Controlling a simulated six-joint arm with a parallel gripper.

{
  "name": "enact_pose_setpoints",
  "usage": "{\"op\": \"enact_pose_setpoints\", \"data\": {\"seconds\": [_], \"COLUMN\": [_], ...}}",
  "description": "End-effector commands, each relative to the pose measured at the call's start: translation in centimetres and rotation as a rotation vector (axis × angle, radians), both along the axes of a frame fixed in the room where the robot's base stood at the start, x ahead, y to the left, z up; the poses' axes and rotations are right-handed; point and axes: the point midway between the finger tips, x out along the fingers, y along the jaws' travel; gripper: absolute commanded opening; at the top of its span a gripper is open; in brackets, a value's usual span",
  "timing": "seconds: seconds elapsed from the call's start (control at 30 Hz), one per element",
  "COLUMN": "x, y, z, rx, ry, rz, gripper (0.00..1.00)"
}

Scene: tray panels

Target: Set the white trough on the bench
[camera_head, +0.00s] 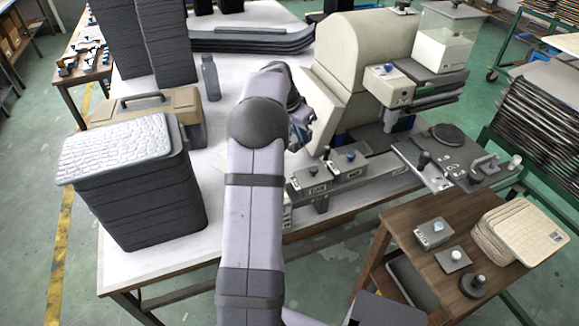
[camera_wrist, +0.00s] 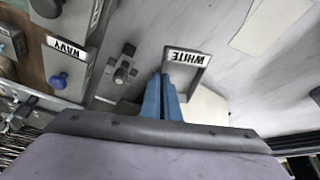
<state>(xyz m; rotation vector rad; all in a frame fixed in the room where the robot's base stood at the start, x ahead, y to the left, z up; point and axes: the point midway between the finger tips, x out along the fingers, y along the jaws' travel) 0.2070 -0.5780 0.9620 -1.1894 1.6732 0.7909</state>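The white trough (camera_wrist: 204,78) is a grey holder with a label reading WHITE, upside down in the wrist view. It is right of centre there, over or on a pale, scuffed surface; I cannot tell whether it touches it. My gripper (camera_wrist: 163,78) shows as two blue fingers close together, overlapping the trough's left and near part. Whatever is between the fingertips is hidden. In the head view my arm covers the gripper, and I cannot make out the white trough. The bench (camera_head: 165,250) is a pale table running beneath my arm.
A second holder (camera_wrist: 72,65) labelled WAVY, with a blue knob, is left in the wrist view. A grey cross-shaped knob (camera_wrist: 122,70) stands between. A stack of dark panels (camera_head: 150,200) fills the bench's left. A beige machine (camera_head: 355,65) stands behind. A wooden side table (camera_head: 400,215) is right.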

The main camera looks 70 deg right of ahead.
Motion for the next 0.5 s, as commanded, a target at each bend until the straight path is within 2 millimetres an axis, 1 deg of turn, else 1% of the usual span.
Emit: {"op": "enact_pose_setpoints", "data": {"seconds": [0.03,0.1,0.17,0.3,0.5], "x": [0.3,0.9,1.3,2.0,2.6], "y": [0.1,-0.1,-0.5,-1.7,-2.9], "z": [-1.1,-2.3,-2.8,-2.6,-2.1], "rx": [0.003,0.000,-0.002,-0.004,-0.003], "ry": [-0.001,-0.001,-0.002,-0.001,-0.001], "rz": [0.040,0.107,0.150,0.223,0.303], "gripper": [0.00,0.00,0.00,0.00,0.00]}}
